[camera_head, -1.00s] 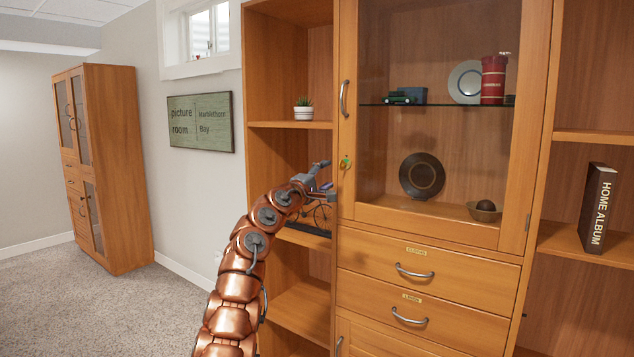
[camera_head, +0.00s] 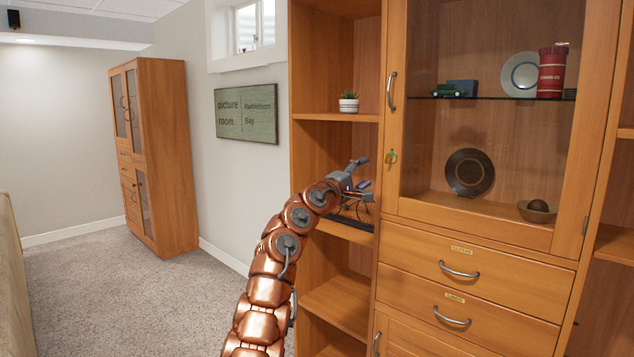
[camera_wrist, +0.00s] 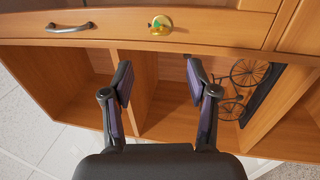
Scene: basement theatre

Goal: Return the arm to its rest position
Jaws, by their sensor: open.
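My copper, segmented arm rises from the bottom of the head view. My gripper (camera_head: 361,176) is in front of the open shelves left of the glass cabinet door (camera_head: 488,110). In the wrist view my gripper (camera_wrist: 158,72) has its two fingers spread apart with nothing between them. Part of the gripper's shape overlaps a dark bicycle model behind it in the head view. The bicycle model (camera_wrist: 245,85) shows more clearly in the wrist view, right of the fingers and apart from them.
The door has a metal handle (camera_head: 391,91) and a small round green-and-yellow piece (camera_head: 391,157) below it. A second cabinet (camera_head: 160,155) stands at the left. Carpeted floor (camera_head: 90,290) lies open between.

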